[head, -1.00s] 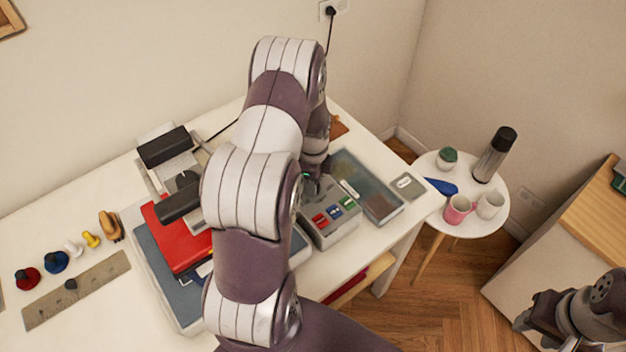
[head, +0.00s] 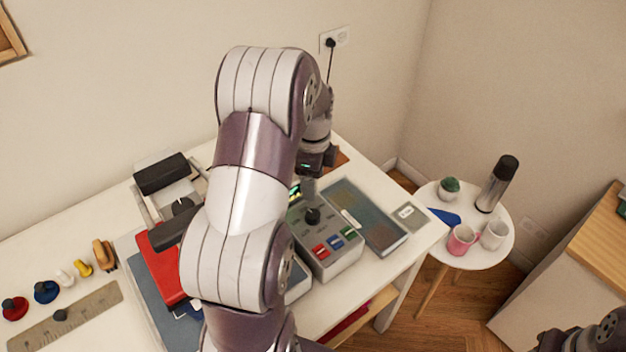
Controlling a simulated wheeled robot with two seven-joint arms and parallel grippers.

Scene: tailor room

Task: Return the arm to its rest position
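My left arm rises from the bottom middle and arches over the white desk (head: 335,310). My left gripper (head: 308,188) points down above the back of a grey control box (head: 340,262) with a black knob and red, blue and green buttons. The wrist and arm links hide much of the gripper, so its opening is unclear. Nothing can be made out in it. My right gripper (head: 550,344) is at the bottom right corner, mostly cut off by the picture's edge, clear of the desk.
A round side table (head: 462,257) holds a pink mug (head: 460,240), white mug (head: 494,235) and flask (head: 497,184). A wooden-topped cabinet (head: 603,238) stands at right.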

